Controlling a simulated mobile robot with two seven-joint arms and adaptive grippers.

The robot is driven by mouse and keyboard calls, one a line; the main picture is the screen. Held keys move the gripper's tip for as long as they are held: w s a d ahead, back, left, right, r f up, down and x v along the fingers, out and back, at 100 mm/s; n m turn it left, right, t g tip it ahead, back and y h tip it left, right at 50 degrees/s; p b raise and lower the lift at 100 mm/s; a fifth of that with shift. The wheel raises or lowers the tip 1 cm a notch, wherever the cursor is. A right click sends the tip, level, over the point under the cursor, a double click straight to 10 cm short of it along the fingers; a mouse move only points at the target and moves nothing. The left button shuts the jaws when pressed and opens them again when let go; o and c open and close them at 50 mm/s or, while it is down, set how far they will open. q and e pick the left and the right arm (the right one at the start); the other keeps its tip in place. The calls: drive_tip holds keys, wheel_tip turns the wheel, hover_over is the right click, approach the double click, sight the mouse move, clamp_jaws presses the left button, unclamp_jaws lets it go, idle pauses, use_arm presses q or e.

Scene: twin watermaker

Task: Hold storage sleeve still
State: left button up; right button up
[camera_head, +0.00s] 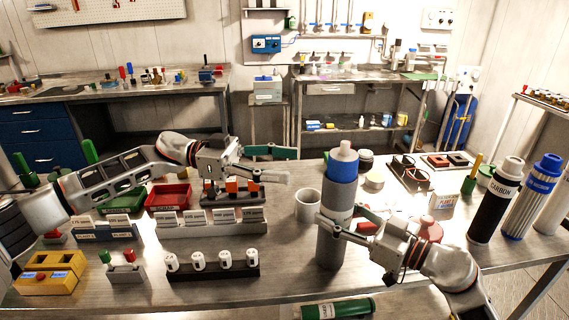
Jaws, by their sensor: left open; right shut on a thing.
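The storage sleeve (331,247) is a grey cylinder standing upright near the front middle of the bench. A blue cartridge (342,170) with a white top and a pale lower band stands upright at the sleeve's mouth; how deep it sits in the sleeve is hidden. My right gripper (338,217) comes in from the right and is shut on the sleeve near its upper part, one finger across the front. My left gripper (289,166) is open and empty, left of the blue cartridge and apart from it, with its jaws towards the cartridge.
A grey cup (307,205) stands just left of the sleeve. A green cylinder (337,309) lies at the front edge. Black CARBON (495,203) and blue-white (531,197) cartridges stand at right. Label racks, a red tray (168,197) and a white-capped vial rack (212,269) fill the left.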

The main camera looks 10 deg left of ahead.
drive_tip(key=o, duration=1.5)
